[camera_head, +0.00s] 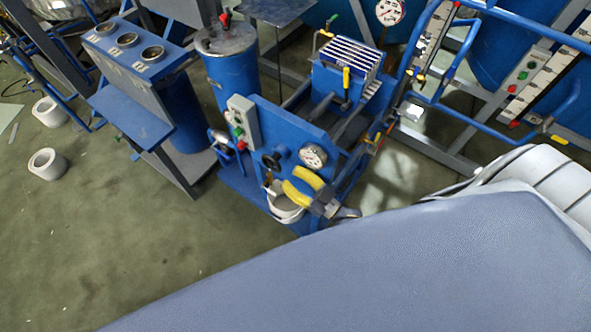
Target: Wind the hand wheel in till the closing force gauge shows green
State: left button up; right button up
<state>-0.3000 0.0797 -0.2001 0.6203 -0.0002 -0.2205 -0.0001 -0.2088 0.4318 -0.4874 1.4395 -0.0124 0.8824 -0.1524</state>
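The dark hand wheel (277,158) sits on the front plate of the blue press (295,128). A round white gauge (313,157) is just right of the wheel; its needle and coloured zones are too small to read. My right gripper (290,179), with yellow fingers, is below the wheel and gauge, pointing left. Its fingers look apart, with nothing visible between them. It appears clear of the wheel, though depth is hard to judge. My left gripper is out of view.
A white bucket (286,208) hangs or stands below the gripper. A grey box with buttons (243,122) is left of the wheel. A blue frame with three round openings (126,40) stands at upper left. Two white rings (48,163) lie on the open green floor.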

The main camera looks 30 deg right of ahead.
aim_at(263, 157)
jog(key=s+d+r+g, duration=0.2)
jog(key=s+d, duration=0.1)
jog(key=s, duration=0.3)
jog(key=shift+g+h, duration=0.3)
jog(key=shift+h, duration=0.4)
jog(key=x, duration=1.8)
jog(key=shift+w+a+r, duration=0.1)
jog(key=shift+w+a, duration=0.05)
jog(key=shift+w, duration=0.15)
grip_shut()
